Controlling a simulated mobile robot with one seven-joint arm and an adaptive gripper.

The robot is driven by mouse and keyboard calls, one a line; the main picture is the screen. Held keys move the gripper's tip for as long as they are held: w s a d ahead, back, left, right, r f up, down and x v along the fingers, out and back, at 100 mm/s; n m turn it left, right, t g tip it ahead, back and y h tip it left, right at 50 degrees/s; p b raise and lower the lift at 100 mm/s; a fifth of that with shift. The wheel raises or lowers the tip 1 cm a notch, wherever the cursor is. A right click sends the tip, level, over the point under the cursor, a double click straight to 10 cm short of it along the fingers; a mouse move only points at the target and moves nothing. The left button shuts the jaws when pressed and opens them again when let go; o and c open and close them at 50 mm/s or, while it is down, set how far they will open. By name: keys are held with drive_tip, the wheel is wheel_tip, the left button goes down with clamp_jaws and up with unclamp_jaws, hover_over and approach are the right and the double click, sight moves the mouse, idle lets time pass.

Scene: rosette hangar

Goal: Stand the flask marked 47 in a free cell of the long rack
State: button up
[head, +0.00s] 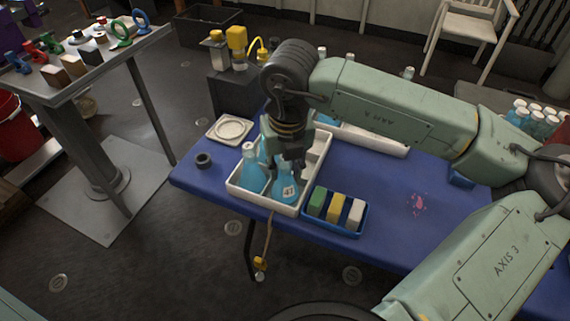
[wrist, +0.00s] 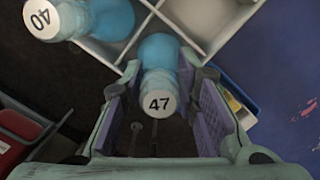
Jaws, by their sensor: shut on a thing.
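The flask marked 47 (head: 287,191) holds blue liquid; its round label (wrist: 158,103) faces up in the wrist view. My gripper (head: 290,165) points down and is shut on this flask, with one finger on each side in the wrist view (wrist: 160,88). The flask is at the front right of a white divided rack (head: 234,187); I cannot tell whether its base touches the rack. Other blue flasks stand in the left part, one marked 40 (wrist: 48,20). Bare cells (wrist: 208,22) show beside them. A longer white rack (head: 385,148) lies behind, partly hidden by my arm.
A blue tray (head: 337,229) with green, yellow and white blocks sits right of the divided rack. A white plate (head: 230,129) and a dark ring (head: 204,159) lie to its left. Several blue flasks (head: 530,118) stand far right.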

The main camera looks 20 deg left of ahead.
sight(287, 173)
drive_tip(key=shift+f+b, duration=0.2)
drive_tip(key=shift+b, duration=0.1)
drive_tip(key=o, duration=0.9)
drive_tip(key=shift+r, duration=0.1)
drive_tip(key=shift+r+p, duration=0.1)
drive_tip(key=shift+p, duration=0.2)
drive_tip(key=r, duration=0.4)
drive_tip(key=r+b, duration=0.1)
drive_tip(key=r, duration=0.3)
drive_tip(key=s+d+r+b, duration=0.1)
drive_tip(key=r, duration=0.3)
drive_tip(key=shift+s, duration=0.1)
